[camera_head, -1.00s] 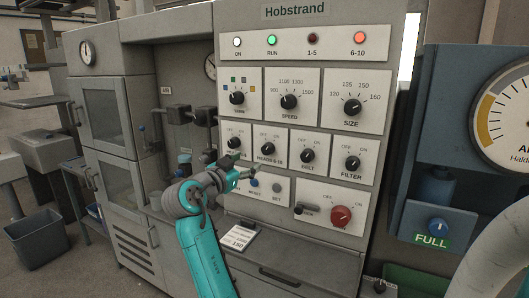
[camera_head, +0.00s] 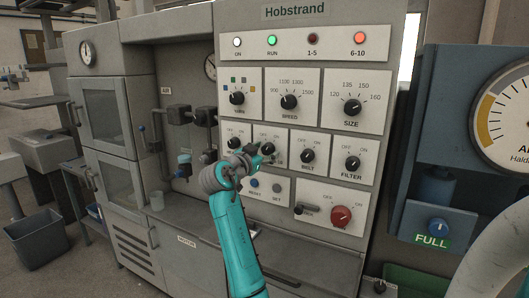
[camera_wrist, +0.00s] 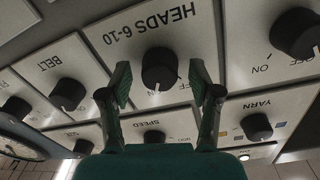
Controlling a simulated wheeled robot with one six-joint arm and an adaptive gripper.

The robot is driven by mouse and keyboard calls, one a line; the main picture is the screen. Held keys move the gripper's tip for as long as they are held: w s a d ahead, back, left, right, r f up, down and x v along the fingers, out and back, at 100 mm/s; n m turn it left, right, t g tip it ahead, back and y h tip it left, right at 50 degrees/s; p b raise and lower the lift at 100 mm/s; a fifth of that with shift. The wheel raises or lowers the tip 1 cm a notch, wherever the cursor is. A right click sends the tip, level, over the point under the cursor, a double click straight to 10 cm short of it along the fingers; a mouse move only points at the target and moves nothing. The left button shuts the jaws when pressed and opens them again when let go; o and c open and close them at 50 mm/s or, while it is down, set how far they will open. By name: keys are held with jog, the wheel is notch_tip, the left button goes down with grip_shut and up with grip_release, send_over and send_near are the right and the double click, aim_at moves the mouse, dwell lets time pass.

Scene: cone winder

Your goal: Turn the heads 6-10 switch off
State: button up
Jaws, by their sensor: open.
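The heads 6-10 switch is a black round knob (camera_wrist: 158,68) on a pale plate labelled HEADS 6-10, seen upside down in the wrist view. Its white mark sits at the knob's lower edge there, seemingly leaning away from the OFF label. My gripper (camera_wrist: 162,86) is open, with one finger on each side of the knob in the picture; I cannot tell whether either touches it. In the head view my gripper (camera_head: 262,151) is at the switch's plate and covers much of it. The 6-10 lamp (camera_head: 359,38) glows orange-red.
The heads 1-5 knob (camera_wrist: 296,33) and the belt knob (camera_wrist: 68,94) flank the switch closely. The speed knob (camera_wrist: 154,136) is on the row above. The filter knob (camera_head: 352,163) and red knob (camera_head: 341,216) are further right. The 1-5 lamp (camera_head: 312,38) is dark.

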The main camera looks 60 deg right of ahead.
jog(key=c, duration=1.1)
jog(key=shift+c, duration=0.2)
jog(key=shift+n, duration=0.4)
jog(key=n, duration=0.5)
jog(key=shift+n, duration=0.3)
jog(key=n, duration=0.5)
jog(key=shift+n, duration=0.3)
jog(key=o, duration=1.1)
